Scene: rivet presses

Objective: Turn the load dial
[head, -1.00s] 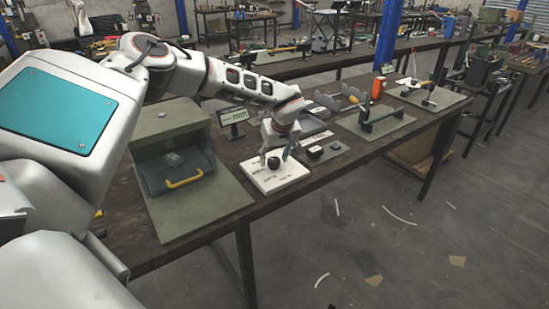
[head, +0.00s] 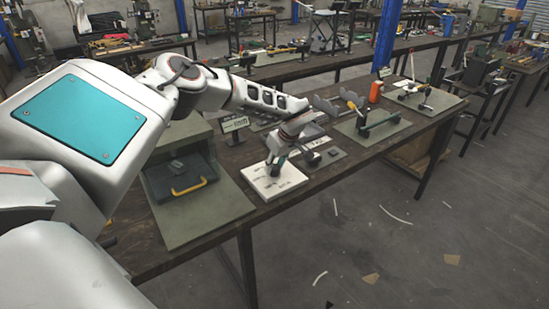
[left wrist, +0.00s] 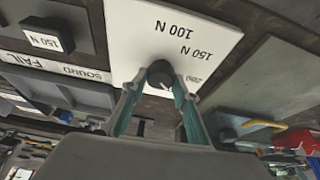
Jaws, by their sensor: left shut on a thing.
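The load dial is a black knob (left wrist: 161,74) on a white plate (head: 288,182) on the bench. In the left wrist view the plate (left wrist: 128,42) carries the printed marks 100 N, 150 N and one more, partly covered by a finger. My left gripper (head: 274,164) is over the knob from above. In the left wrist view the gripper's teal-lined fingers (left wrist: 158,84) are shut on the knob, one on each side. In the head view the gripper mostly hides the knob. My right gripper is not in view.
Left of the plate, a green-grey base (head: 190,229) bears a box with a yellow handle (head: 188,187). A small display (head: 235,124) stands behind. A clamp fixture (head: 379,123) and an orange cylinder (head: 375,91) are farther right.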

